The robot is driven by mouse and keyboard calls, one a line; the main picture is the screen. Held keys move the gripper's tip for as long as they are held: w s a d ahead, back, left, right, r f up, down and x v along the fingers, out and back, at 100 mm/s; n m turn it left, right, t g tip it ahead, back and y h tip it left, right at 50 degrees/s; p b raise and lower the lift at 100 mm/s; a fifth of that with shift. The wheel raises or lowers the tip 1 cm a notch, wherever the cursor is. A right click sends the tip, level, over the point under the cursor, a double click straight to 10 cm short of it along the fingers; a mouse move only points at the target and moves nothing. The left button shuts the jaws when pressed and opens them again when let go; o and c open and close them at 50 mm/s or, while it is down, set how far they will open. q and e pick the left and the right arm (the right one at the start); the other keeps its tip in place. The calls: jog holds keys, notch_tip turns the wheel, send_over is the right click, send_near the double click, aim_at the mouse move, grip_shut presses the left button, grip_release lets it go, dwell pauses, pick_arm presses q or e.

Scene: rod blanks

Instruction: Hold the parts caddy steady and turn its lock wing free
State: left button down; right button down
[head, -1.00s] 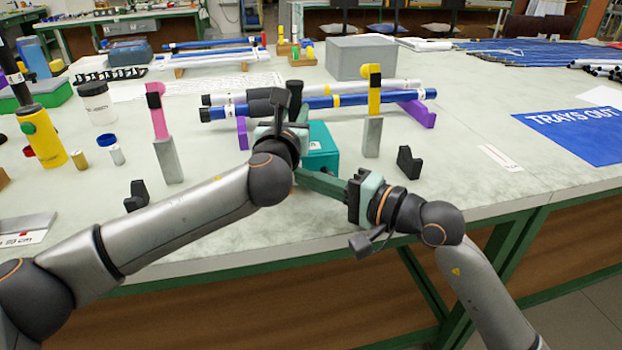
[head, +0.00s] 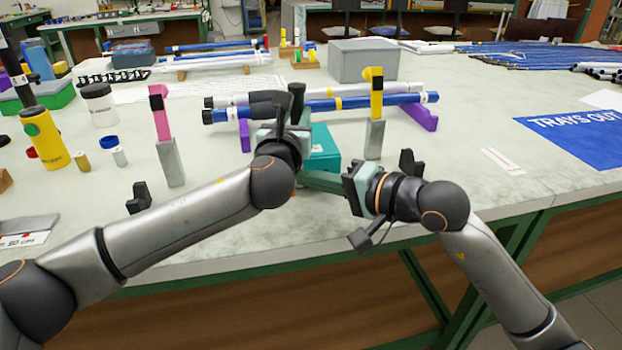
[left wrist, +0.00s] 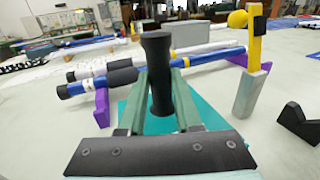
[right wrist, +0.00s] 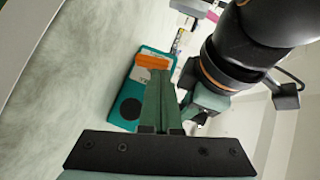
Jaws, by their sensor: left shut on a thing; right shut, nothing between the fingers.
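The parts caddy is a teal box (head: 324,148) near the table's front edge, partly hidden behind my arms. Its black upright handle (left wrist: 158,75) stands between the fingers of my left gripper (left wrist: 160,85), which is shut on it. In the head view, my left gripper (head: 292,120) is above the caddy. The orange lock wing (right wrist: 152,61) is on the caddy's teal face (right wrist: 118,112), above a black round spot. My right gripper (right wrist: 160,75) is shut and empty, its fingertips close to the wing; I cannot tell whether they touch.
Blue and white rods (head: 350,101) lie on purple supports behind the caddy. A grey post with a yellow top (head: 375,138) stands to the right, one with a pink top (head: 169,160) to the left. A black notched block (head: 138,198) stands front left. The right front table is mostly clear.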

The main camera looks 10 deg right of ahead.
jog(key=shift+a+r+n+g+h, duration=0.4)
jog(key=shift+r+n+g+h, duration=0.1)
jog(key=shift+n+h, duration=0.35)
jog(key=shift+a, duration=0.1)
dwell(0.7)
